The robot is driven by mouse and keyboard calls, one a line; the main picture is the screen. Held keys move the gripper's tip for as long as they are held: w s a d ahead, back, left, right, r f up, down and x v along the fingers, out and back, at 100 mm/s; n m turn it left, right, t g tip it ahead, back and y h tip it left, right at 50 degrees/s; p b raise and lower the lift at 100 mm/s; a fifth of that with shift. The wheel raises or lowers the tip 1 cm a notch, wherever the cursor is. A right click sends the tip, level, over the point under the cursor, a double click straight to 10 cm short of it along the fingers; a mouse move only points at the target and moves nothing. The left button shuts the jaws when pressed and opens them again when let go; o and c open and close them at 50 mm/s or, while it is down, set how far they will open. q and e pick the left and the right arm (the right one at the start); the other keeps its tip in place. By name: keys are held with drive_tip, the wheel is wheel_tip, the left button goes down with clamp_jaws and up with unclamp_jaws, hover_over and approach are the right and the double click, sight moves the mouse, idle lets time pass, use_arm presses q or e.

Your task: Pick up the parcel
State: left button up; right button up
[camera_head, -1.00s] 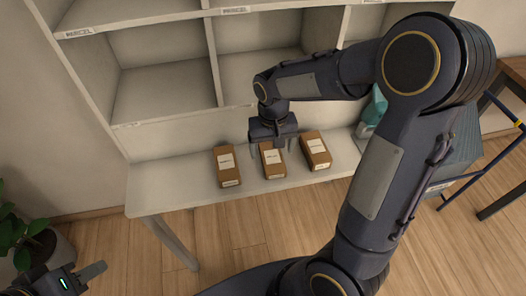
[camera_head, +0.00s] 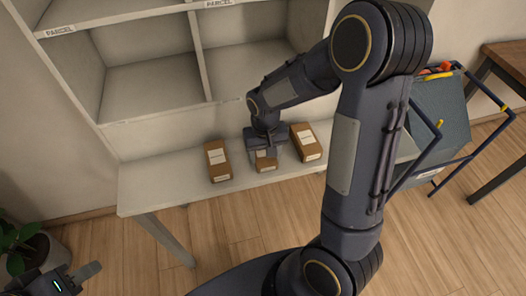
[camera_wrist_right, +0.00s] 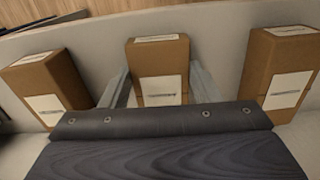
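Three brown cardboard parcels with white labels stand in a row on the white shelf ledge (camera_head: 150,196): a left parcel (camera_head: 217,160), a middle parcel (camera_head: 266,163) and a right parcel (camera_head: 306,143). My right gripper (camera_head: 266,152) is down over the middle parcel and hides part of it. In the right wrist view its two fingers (camera_wrist_right: 160,88) are open on either side of the middle parcel (camera_wrist_right: 160,62), with no clear grip showing. My left gripper (camera_head: 85,277) is at the bottom left, away from the parcels, and only partly in view.
White shelf compartments (camera_head: 150,82) labelled PARCEL rise behind the ledge. A dark grey bin (camera_head: 440,115) with blue handles stands to the right, near a wooden table (camera_head: 505,65). A potted plant (camera_head: 20,245) is at lower left. The outer parcels stand close beside my right gripper.

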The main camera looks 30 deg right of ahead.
drive_tip(key=c, duration=0.4)
drive_tip(key=shift+o, duration=0.2)
drive_tip(key=shift+r, duration=0.1)
drive_tip(key=shift+r, duration=0.25)
wheel_tip(320, 180, up, 2)
drive_tip(key=shift+w, duration=0.1)
drive_tip(key=s+a+r, duration=0.3)
drive_tip(key=s+r, duration=0.7)
drive_tip(key=s, duration=0.4)
drive_tip(key=shift+a+r, duration=0.15)
drive_tip(key=shift+r, duration=0.05)
